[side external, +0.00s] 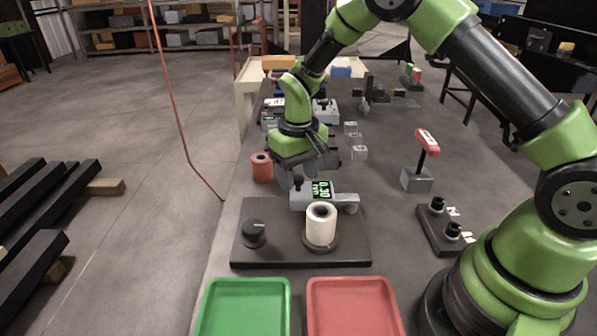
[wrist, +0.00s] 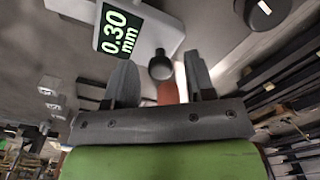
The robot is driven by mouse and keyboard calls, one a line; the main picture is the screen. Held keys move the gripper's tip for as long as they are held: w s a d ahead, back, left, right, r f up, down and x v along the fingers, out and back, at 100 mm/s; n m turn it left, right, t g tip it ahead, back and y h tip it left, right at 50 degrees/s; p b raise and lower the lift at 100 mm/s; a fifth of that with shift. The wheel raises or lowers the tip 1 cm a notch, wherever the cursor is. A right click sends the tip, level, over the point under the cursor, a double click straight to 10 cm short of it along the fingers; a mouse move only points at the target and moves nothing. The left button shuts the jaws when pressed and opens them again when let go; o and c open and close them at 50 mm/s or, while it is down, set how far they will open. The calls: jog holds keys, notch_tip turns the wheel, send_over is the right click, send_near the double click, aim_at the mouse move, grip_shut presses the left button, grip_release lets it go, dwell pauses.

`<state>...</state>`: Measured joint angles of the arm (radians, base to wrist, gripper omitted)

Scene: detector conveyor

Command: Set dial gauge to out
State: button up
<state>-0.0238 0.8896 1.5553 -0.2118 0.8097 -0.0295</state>
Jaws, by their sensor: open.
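The dial gauge (side external: 337,200) is a light grey bar with a green-lit display reading 0.30 mm; it also shows in the wrist view (wrist: 150,30). A black ball knob (wrist: 160,66) stands at its left end in the side view. My gripper (wrist: 161,78) is open, and the knob appears between its fingertips in the wrist view. In the side view my gripper (side external: 289,178) is low beside the knob. I cannot tell whether a finger touches it. A cream spool (side external: 321,224) stands upright on the dark base plate (side external: 284,256), in front of the gauge.
A black dial (side external: 253,233) sits on the plate's left. A red spool (side external: 262,168) stands behind the plate. Green (side external: 243,283) and red (side external: 352,282) trays lie in front. A red-handled lever (side external: 427,145) and a two-button box (side external: 445,228) are at the right.

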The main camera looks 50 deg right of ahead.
grip_shut()
jog(key=shift+d, duration=0.1)
jog(key=shift+w+d+m, duration=0.65)
jog(key=shift+d+m, duration=0.05)
jog(key=shift+m, duration=0.3)
jog(key=d+m, duration=0.1)
jog(key=w+d+m, duration=0.1)
jog(key=shift+m, duration=0.3)
jog(key=shift+w+d+m, duration=0.2)
jog(key=shift+d+m, duration=1.05)
jog(key=shift+m, duration=0.05)
jog(key=shift+w+d+m, duration=0.2)
jog(key=shift+d+m, duration=1)
jog(key=shift+m, duration=0.1)
